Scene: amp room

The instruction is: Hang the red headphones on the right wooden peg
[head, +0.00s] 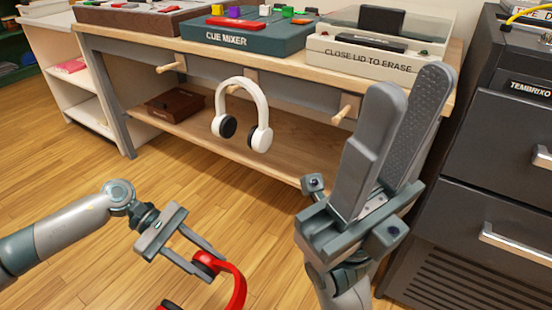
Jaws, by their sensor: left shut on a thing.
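The red headphones (239,285) are at the bottom of the head view, partly cut off by the frame edge. My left gripper (212,264) is shut on one ear cup of them, above the floor and in front of the bench. The right wooden peg (345,112) sticks out from the bench front, bare, just left of my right gripper. My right gripper (410,85) is close to the camera, pointing up, with its fingers apart and nothing between them.
White headphones (262,110) hang on the middle peg. The left peg (171,67) is bare. A brown box (175,103) sits on the lower shelf (180,128). A dark cabinet (485,170) stands at the right. The wooden floor before the bench is clear.

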